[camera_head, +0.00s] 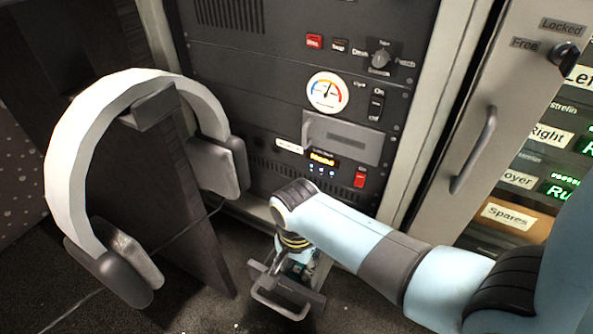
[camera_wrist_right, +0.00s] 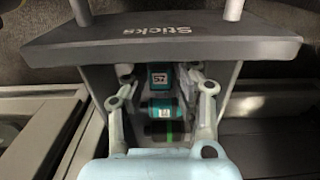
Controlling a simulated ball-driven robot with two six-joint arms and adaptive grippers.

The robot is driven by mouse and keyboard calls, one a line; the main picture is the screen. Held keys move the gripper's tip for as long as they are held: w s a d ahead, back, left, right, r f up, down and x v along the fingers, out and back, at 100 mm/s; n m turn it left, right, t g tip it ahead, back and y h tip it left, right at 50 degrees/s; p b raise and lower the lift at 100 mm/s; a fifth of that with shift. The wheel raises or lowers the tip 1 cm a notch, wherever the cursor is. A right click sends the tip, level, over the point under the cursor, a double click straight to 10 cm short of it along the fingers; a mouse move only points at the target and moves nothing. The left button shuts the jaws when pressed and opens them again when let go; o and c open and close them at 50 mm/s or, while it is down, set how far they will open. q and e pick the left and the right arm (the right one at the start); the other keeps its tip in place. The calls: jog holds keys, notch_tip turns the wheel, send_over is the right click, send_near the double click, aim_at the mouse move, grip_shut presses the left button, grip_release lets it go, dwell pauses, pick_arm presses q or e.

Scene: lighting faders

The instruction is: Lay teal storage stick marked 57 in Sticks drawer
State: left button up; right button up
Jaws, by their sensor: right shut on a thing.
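The Sticks drawer is pulled out, with its dark front panel (camera_wrist_right: 100,45) lettered "Sticks" upside down in the wrist view. In the head view its front and handle (camera_head: 279,309) show low in the middle. My right gripper (camera_wrist_right: 161,77) reaches down into the drawer area behind that front, and it shows small in the head view (camera_head: 297,268). It is shut on the teal stick marked 57 (camera_wrist_right: 160,79), whose label reads upside down. Another teal piece (camera_wrist_right: 160,109) and a dark piece with a green band (camera_wrist_right: 168,136) lie nearer the wrist. Contact with the drawer floor is unclear. My left gripper is out of view.
White headphones (camera_head: 70,150) hang on a dark stand (camera_head: 175,190) at the left. A rack of panels (camera_head: 250,70) with switches and a gauge stands behind. A pale door with a handle (camera_head: 474,150) and a labelled panel stand at the right.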

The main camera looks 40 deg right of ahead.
jog(key=shift+f, duration=0.1)
jog(key=o, duration=0.9)
